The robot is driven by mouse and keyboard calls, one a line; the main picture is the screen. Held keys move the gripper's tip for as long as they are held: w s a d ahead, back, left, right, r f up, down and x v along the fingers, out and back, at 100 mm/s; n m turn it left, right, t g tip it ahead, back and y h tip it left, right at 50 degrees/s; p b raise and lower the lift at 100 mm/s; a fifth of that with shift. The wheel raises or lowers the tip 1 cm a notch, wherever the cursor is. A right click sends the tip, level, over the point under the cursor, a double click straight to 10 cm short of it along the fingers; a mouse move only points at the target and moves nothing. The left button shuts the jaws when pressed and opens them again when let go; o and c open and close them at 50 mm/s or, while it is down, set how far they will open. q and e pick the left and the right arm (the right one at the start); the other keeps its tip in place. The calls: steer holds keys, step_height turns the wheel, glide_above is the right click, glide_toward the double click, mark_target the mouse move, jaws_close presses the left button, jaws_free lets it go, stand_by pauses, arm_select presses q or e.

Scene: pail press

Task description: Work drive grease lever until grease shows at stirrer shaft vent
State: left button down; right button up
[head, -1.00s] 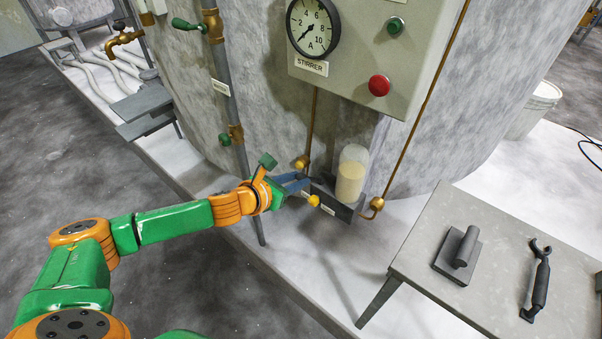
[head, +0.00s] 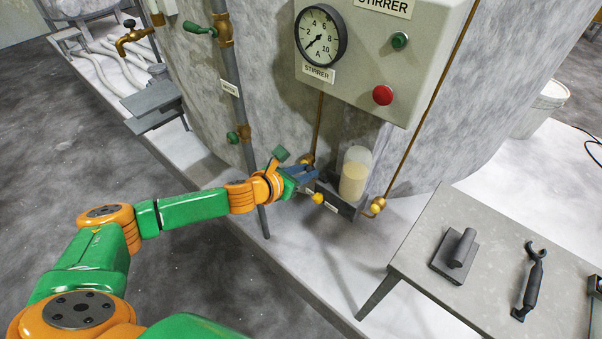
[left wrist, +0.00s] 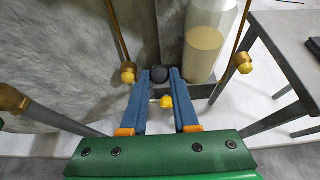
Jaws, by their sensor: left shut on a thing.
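My left gripper (head: 312,174) reaches in from the left to the grease unit at the foot of the vessel. In the left wrist view its blue fingers (left wrist: 160,78) are shut on a dark round knob, apparently the grease lever's end (left wrist: 161,74). The lever's shaft is mostly hidden. A clear grease reservoir (head: 354,174), partly filled with cream grease, stands on the dark pump block (head: 346,208) right of the fingers. A yellow cap (head: 317,197) sits below the fingers. Which fitting is the stirrer shaft vent, I cannot tell. My right gripper is out of view.
A grey control box (head: 385,50) with an ammeter (head: 321,37), green button (head: 400,40) and red button (head: 383,95) hangs above. A grey table (head: 480,255) at right bears a handled block (head: 456,254) and a wrench-like tool (head: 530,282). A vertical pipe (head: 233,95) runs beside my arm.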

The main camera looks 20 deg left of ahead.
arm_select(q)
steer(key=w, duration=0.1)
steer(key=w+d+r+p, duration=0.1)
steer(key=w+r+p, duration=0.1)
steer(key=w, duration=0.1)
steer(key=shift+d+r, duration=0.1)
steer(key=shift+d, duration=0.15)
steer(key=shift+w, duration=0.2)
steer(key=c, duration=0.6)
jaws_free()
